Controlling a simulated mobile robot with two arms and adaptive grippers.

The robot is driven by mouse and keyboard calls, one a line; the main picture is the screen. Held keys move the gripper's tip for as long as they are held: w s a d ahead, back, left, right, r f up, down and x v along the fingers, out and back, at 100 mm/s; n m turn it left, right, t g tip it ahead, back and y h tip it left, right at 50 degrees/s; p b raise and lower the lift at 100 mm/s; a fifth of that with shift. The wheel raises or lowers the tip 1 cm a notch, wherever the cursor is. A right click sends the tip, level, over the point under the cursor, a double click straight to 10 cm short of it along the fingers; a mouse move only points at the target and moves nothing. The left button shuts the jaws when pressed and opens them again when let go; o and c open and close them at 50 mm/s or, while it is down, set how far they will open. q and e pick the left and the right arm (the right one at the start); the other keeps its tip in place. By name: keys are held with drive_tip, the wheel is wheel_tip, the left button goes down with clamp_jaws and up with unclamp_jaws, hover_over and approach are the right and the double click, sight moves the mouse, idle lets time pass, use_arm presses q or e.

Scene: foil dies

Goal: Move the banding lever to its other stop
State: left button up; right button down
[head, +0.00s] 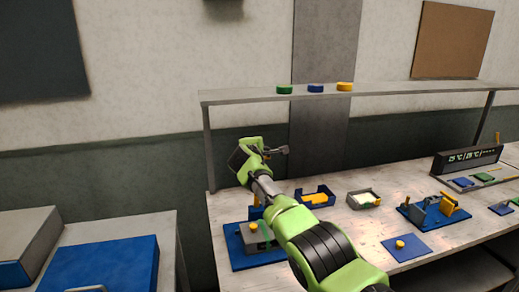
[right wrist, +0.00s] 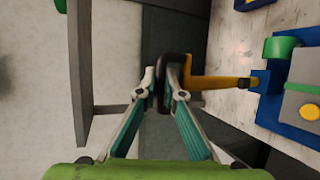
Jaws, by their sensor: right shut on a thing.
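The banding lever (right wrist: 212,82) is a yellow bar with a dark looped handle in the right wrist view. It runs left from a machine on a blue base (right wrist: 268,108). My right gripper (right wrist: 166,88) is shut on the dark handle, one finger on each side. In the head view my right gripper (head: 277,152) is above the back edge of the bench. Below it stands the grey block (head: 248,233) of the machine on its blue base (head: 236,262). My right arm hides most of the lever there. My left gripper is not in view.
A shelf (head: 400,89) with green, blue and yellow discs spans above the bench, close above my right gripper. A blue bin (head: 316,197), a grey tray (head: 377,203) and a blue fixture (head: 432,217) stand right of the machine. A display (head: 467,159) is farther right.

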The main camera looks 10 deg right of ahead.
drive_tip(key=shift+r, duration=0.5)
drive_tip(key=c, duration=2.4)
unclamp_jaws()
drive_tip(key=shift+w, duration=0.1)
drive_tip(key=shift+o, duration=1.3)
drive_tip(key=shift+w+f, duration=0.25)
drive_tip(key=shift+f, duration=0.15)
drive_tip(key=shift+s, duration=0.25)
drive_tip(key=v, duration=1.1)
drive_tip(key=shift+s+r, duration=0.15)
drive_tip(key=shift+s, duration=0.1)
drive_tip(key=shift+a, duration=0.15)
